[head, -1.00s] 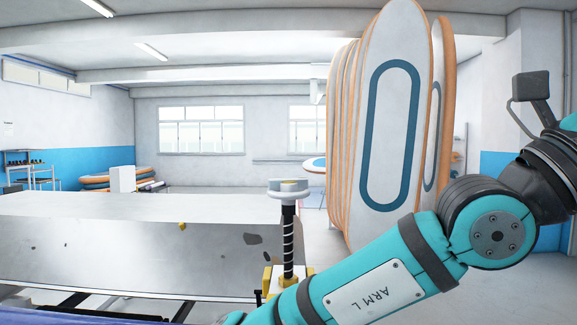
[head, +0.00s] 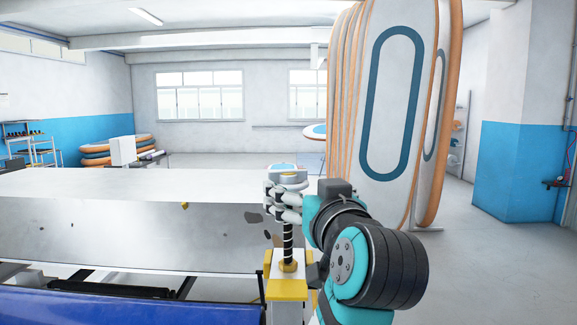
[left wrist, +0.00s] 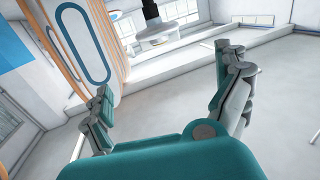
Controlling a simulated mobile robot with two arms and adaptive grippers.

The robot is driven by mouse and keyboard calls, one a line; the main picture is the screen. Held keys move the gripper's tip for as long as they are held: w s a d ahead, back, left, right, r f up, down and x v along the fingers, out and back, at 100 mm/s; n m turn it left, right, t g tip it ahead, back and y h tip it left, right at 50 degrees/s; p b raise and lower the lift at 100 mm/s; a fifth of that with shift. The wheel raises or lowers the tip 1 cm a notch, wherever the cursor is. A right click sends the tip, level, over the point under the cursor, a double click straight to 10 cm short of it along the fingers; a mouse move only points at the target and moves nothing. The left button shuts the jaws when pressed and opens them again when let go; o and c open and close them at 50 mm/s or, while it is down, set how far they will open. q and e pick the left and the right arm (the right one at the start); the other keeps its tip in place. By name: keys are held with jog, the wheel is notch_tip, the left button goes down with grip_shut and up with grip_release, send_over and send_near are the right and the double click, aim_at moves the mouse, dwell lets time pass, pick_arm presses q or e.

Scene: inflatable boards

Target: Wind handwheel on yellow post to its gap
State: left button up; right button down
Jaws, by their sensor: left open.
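The yellow post (head: 287,290) stands at the right end of the big pale block, with a black threaded spindle (head: 287,240) rising from it. The pale handwheel (head: 287,177), with a blue patch on top, sits at the spindle's upper end. My left gripper (head: 276,203) is open just below the handwheel, its pale fingers overlapping the spindle in the head view. I cannot tell whether they touch. In the left wrist view the handwheel (left wrist: 158,38) shows beyond the spread fingers, apart from both. The gap is not clearly seen. My right gripper is not in view.
The big pale block (head: 130,235) fills the left foreground, with a blue roll (head: 130,308) at the bottom edge. Tall inflatable boards (head: 390,110) stand behind my left arm. The floor at right (head: 480,270) is clear.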

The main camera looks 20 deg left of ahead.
aim_at(289, 171)
pick_arm(q)
jog(key=p+x, duration=0.6)
jog(key=x, duration=0.9)
jog(key=shift+a+r+p, duration=0.1)
jog(key=shift+r+p, duration=0.05)
jog(key=shift+p, duration=0.25)
jog(key=shift+w+a, duration=0.3)
jog(key=shift+w, duration=0.25)
jog(key=c, duration=1)
jog(key=shift+f+n+g+y+b, duration=0.3)
jog(key=shift+f+y+b, duration=0.1)
jog(key=shift+b, duration=0.15)
jog(key=shift+c, duration=0.3)
jog(key=shift+r, duration=0.25)
